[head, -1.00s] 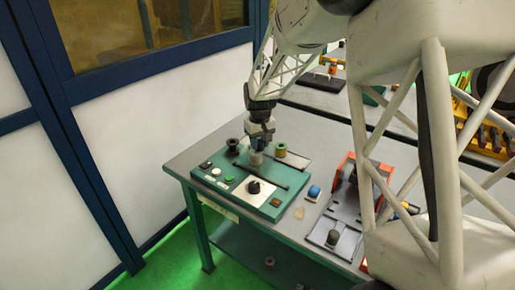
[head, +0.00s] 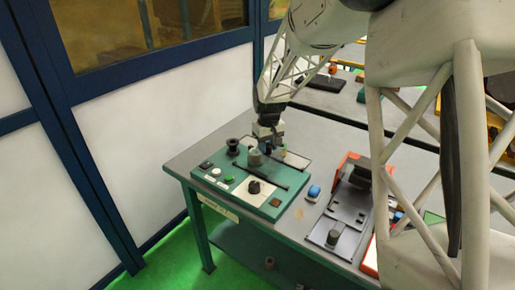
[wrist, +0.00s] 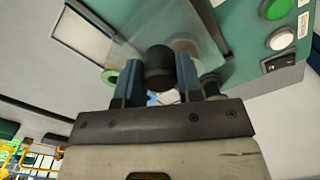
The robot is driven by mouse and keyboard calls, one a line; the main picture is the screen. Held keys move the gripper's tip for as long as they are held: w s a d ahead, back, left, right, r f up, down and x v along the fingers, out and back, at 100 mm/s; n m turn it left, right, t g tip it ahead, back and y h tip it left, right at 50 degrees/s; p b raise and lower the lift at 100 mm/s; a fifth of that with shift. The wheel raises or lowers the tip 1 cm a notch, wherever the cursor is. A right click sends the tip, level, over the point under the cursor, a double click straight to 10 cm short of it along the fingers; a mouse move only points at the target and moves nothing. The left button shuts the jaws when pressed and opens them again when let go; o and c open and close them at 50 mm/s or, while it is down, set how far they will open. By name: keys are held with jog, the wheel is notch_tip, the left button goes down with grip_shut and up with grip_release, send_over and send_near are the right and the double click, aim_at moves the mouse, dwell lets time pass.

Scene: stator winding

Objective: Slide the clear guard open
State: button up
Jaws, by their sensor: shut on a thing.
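The green winding machine (head: 222,196) stands on the grey table, with dark rails on its top. My gripper (head: 269,148) is over the back right part of its top, just right of a grey cylinder (head: 255,157). In the wrist view the two blue fingers (wrist: 159,88) are shut on a black round knob (wrist: 159,66). The clear guard (wrist: 183,30) shows as a see-through plate beyond the knob. In the head view the guard is too faint to make out and my gripper hides the knob.
A black spool (head: 232,146) stands at the machine's back left. A green button (head: 229,178) and a black dial (head: 254,187) are on its front. A blue part (head: 314,191) lies to the right, beside an orange and grey fixture (head: 345,208).

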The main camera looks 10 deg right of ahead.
jog(key=s+d, duration=0.4)
jog(key=shift+s+d, duration=0.25)
jog(key=shift+d, duration=0.05)
jog(key=o, duration=0.7)
dwell(0.8)
jog(key=shift+r, duration=0.1)
notch_tip(320, 180, up, 6)
jog(key=shift+f, duration=0.1)
dwell(1.0)
